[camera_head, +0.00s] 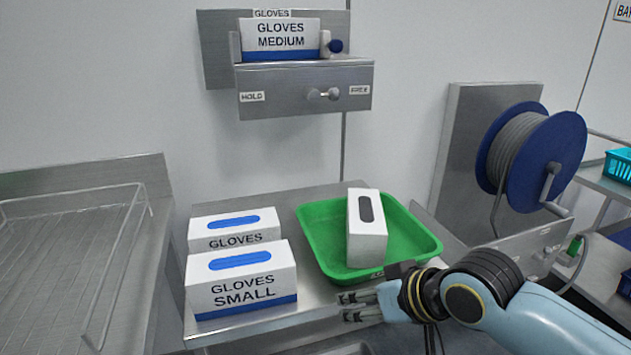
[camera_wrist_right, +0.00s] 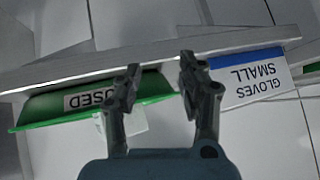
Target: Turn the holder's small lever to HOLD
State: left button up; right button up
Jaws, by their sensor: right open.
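The steel glove holder (camera_head: 300,80) is fixed to the wall, with a GLOVES MEDIUM box (camera_head: 281,40) in it. Its small lever (camera_head: 322,95) is on the front plate, between a HOLD label (camera_head: 252,97) on the left and a second, blurred label (camera_head: 359,90) on the right. The lever points roughly sideways; I cannot tell its exact setting. My right gripper (camera_head: 348,307) is open and empty, low at the shelf's front edge, well below the holder. It also shows in the right wrist view (camera_wrist_right: 158,75). My left gripper is not in view.
A green tray (camera_head: 425,240) with a white box (camera_head: 366,250) in it stands on the shelf. A GLOVES SMALL box (camera_head: 241,280) and another GLOVES box (camera_head: 234,232) stand to its left. A blue hose reel (camera_head: 560,140) is at right. The wall below the holder is clear.

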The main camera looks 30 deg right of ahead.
notch_tip(320, 180, up, 4)
jog(key=w+a, duration=0.1)
jog(key=m+t, duration=1)
jog(key=t, duration=0.2)
send_near(336, 98)
jog(key=shift+h, duration=0.4)
jog(key=b+x, duration=0.5)
jog(key=x, duration=0.5)
jog(key=shift+a, duration=0.15)
pick_arm(q)
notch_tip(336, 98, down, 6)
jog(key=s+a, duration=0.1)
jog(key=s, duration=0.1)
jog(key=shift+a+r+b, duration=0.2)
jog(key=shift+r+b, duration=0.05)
jog(key=shift+b, duration=0.15)
pick_arm(e)
jog(key=shift+w+r, duration=0.3)
jog(key=shift+w, duration=0.25)
jog(key=shift+f, duration=0.1)
grip_shut()
